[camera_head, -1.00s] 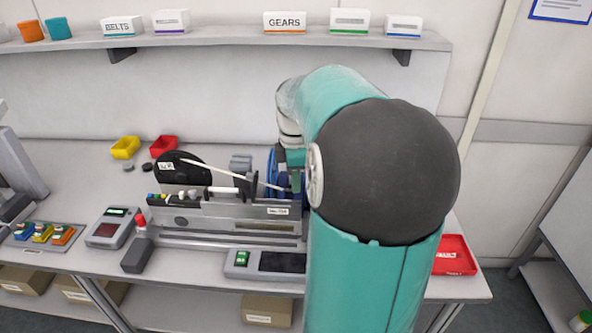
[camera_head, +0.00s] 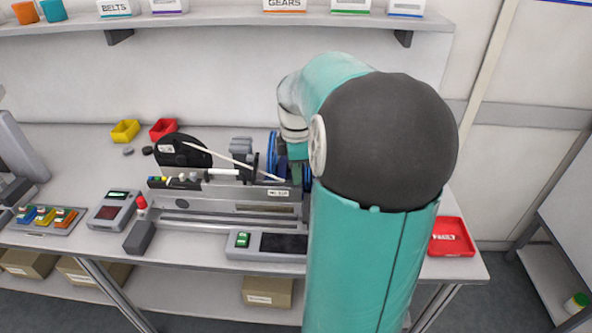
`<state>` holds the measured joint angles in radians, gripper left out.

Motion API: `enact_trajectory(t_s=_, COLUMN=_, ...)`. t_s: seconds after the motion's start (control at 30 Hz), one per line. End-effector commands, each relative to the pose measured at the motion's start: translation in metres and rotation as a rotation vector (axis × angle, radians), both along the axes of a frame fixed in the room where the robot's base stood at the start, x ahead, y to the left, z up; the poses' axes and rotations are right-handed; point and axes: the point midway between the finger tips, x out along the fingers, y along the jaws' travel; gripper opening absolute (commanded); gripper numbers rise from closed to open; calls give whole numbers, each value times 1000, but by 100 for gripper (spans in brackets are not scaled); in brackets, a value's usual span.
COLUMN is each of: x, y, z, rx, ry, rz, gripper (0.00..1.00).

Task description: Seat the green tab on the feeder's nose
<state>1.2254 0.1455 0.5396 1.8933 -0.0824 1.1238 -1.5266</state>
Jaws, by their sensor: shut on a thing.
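The feeder (camera_head: 225,192) is a long grey unit lying on the bench, with a black reel (camera_head: 178,151) at its left end. A pale strip runs from the reel down to the right. The feeder's right end is partly hidden behind my arm. My gripper (camera_head: 296,172) points down at that end, beside a blue reel (camera_head: 272,158). It is shut on a small dark green piece, apparently the green tab, which is mostly hidden. I cannot tell whether the piece touches the feeder's nose.
A grey panel with a green button (camera_head: 242,240) lies in front of the feeder. A red tray (camera_head: 467,250) is at the right. A red-topped post (camera_head: 141,203), a handheld meter (camera_head: 112,209) and a rack of coloured blocks (camera_head: 20,224) stand left. Yellow (camera_head: 125,131) and red bins (camera_head: 164,129) sit behind.

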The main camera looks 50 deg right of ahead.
Motion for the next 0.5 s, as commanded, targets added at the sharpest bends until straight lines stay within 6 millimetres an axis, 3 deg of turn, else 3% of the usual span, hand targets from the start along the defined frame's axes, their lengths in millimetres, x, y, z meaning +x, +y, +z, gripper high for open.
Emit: enact_trajectory(t_s=0.5, x=0, y=0, z=-6, rx=1, ry=1, rz=1, gripper=0)
